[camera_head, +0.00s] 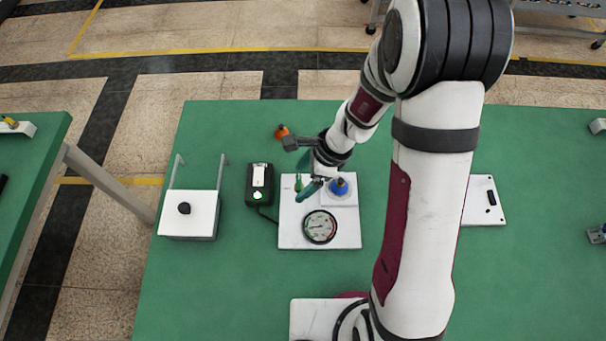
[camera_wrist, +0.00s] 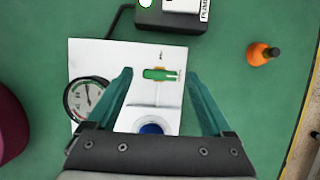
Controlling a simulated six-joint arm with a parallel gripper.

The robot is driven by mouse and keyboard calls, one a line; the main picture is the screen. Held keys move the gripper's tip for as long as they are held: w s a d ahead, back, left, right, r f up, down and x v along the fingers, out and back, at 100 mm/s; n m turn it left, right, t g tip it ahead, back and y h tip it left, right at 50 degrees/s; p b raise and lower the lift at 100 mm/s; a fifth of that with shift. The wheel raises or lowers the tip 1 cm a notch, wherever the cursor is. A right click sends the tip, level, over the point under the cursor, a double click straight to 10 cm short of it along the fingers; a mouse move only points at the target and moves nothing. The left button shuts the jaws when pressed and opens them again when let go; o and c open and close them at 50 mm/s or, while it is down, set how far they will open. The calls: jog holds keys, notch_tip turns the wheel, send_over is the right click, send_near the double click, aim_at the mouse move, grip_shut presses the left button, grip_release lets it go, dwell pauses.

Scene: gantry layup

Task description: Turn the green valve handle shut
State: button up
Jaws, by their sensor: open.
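The green valve handle (camera_wrist: 160,74) sits on a small brass fitting on a white panel (camera_wrist: 90,52). In the head view the green handle (camera_head: 298,184) is a small piece near the panel's upper left, close to my gripper. My gripper (camera_wrist: 160,95) is open, with its two teal fingers apart. In the wrist view the handle shows between and just beyond the fingertips, and nothing is held. In the head view my gripper (camera_head: 306,176) is over the panel's upper part. I cannot tell its height above the handle.
A pressure gauge (camera_head: 320,227) and a blue knob (camera_head: 339,187) are on the same panel. A dark box with a lit green button (camera_head: 258,195) stands to the left, with a cable. An orange object (camera_head: 281,131) stands behind. A white box (camera_head: 188,222) is further left.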

grip_shut()
